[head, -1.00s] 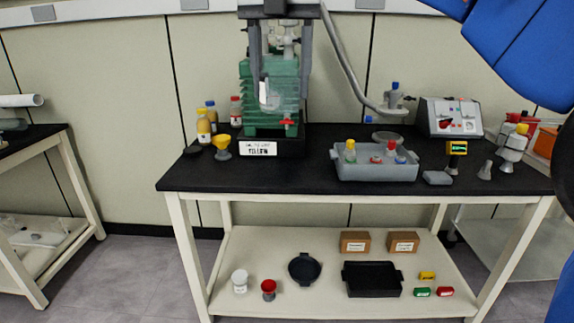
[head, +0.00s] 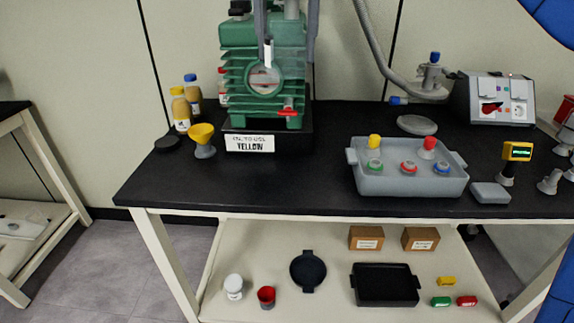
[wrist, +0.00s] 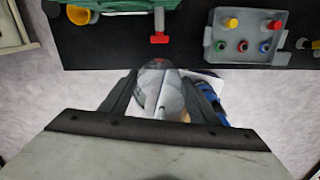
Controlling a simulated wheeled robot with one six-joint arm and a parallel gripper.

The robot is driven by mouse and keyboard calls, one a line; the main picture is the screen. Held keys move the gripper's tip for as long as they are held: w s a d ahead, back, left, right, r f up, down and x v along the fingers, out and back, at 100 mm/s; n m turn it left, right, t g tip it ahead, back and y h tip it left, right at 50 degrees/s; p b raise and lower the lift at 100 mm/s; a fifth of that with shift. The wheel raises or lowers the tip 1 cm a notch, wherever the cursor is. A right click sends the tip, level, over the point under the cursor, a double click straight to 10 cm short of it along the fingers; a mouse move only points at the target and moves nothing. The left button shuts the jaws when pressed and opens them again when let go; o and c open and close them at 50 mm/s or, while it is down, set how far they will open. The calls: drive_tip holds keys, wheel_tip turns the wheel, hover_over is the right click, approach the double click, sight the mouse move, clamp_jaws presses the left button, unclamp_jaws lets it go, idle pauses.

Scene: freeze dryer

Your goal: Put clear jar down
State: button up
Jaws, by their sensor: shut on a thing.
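The clear jar (head: 265,78) is held up in front of the green pump in the head view. My gripper (head: 287,45) is shut on it, with dark fingers coming down from the top edge. In the wrist view the clear jar (wrist: 160,88) sits between the two fingers of my gripper (wrist: 163,95), in the air short of the bench's front edge. The jar's see-through wall makes its outline hard to read.
The black bench top (head: 300,180) has free room at front left and centre. A yellow funnel (head: 202,137) and bottles stand left. A grey tray (head: 410,185) with several capped items stands right, beside a grey block (head: 490,193). The lower shelf (head: 330,308) holds a black tray and boxes.

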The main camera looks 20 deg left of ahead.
wheel_tip(320, 180, down, 26)
drive_tip(key=shift+r, duration=0.15)
idle(0.5)
drive_tip(key=o, duration=1.1)
drive_tip(key=shift+c, duration=0.2)
wheel_tip(320, 180, up, 12)
